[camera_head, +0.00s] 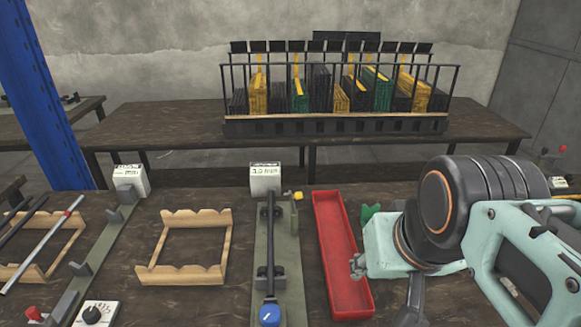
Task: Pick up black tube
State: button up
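A long black tube (270,235) lies lengthwise on the middle press (279,285), under a white box marked like "10 mm". Dark tubes (22,222) lie across the left wooden rack (39,271), beside a grey tube (41,247) with a red band; their left ends are cut off by the frame. My arm comes in from the right, over the bench and right of the red tray. A dark part of my gripper (416,298) shows at the lower right, apart from the tubes. Its fingertips are cut off or hidden, so its opening does not show.
An empty wooden rack (226,243) stands between two presses. The long red tray (344,258) looks empty and lies right of the middle press. A small green object (370,211) sits by my arm. The left press (104,241) holds no tube. A black divided rack (336,125) stands on the back table.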

aim_at(270, 266)
jog(key=j+z, duration=0.15)
jog(key=j, duration=0.45)
jog(key=k+j+z, duration=0.2)
jog(key=j, duration=0.35)
jog(key=j+z, duration=0.15)
jog(key=j, duration=0.4)
jog(key=k+l+z, duration=0.1)
jog(key=l, duration=0.2)
jog(key=k+l, duration=0.15)
jog(key=i+j, duration=0.1)
jog(key=j, duration=0.15)
jog(key=i+j+u, duration=0.1)
jog(key=j, duration=0.1)
